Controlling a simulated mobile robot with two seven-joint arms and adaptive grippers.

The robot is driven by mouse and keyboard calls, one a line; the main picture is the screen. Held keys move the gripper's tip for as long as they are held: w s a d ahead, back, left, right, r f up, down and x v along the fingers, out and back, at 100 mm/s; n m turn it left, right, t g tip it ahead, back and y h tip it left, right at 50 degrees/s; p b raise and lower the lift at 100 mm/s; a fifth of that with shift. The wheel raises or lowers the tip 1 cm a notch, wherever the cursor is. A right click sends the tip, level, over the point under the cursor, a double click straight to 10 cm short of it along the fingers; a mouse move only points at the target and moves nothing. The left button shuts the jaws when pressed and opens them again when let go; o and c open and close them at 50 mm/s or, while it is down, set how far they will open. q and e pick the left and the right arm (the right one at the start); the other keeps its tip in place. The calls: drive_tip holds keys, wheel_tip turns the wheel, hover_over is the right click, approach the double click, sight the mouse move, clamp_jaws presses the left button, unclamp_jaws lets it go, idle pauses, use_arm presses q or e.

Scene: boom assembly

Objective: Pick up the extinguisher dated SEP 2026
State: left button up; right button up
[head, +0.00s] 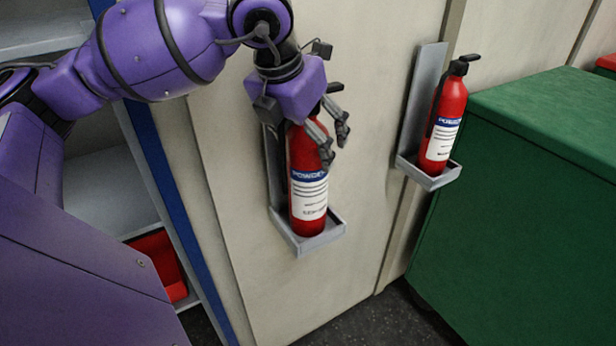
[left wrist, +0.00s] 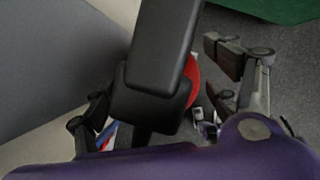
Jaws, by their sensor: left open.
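Two red extinguishers with white and blue labels stand upright in grey wall brackets. The nearer extinguisher (head: 308,185) is in the middle of the head view, and the other extinguisher (head: 443,125) is to its right. The date print on both labels is too small to read. My left gripper (head: 335,145) is open at the top of the nearer extinguisher, with its fingers around or beside the upper body. In the left wrist view, the black handle (left wrist: 160,75) and a bit of red body lie between the open fingers (left wrist: 165,105). Contact cannot be told. My right gripper is out of view.
The nearer bracket (head: 318,240) and farther bracket (head: 430,178) are fixed to a beige wall panel (head: 235,240). A green cabinet (head: 530,200) stands at the right. Shelves with a red bin (head: 160,262) are at the left.

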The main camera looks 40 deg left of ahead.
use_arm(q)
drive_tip(key=shift+s, duration=0.1)
drive_tip(key=shift+c, duration=0.5)
drive_tip(key=c, duration=2)
drive_tip(key=shift+r, duration=0.15)
clamp_jaws()
drive_tip(key=shift+r, duration=0.1)
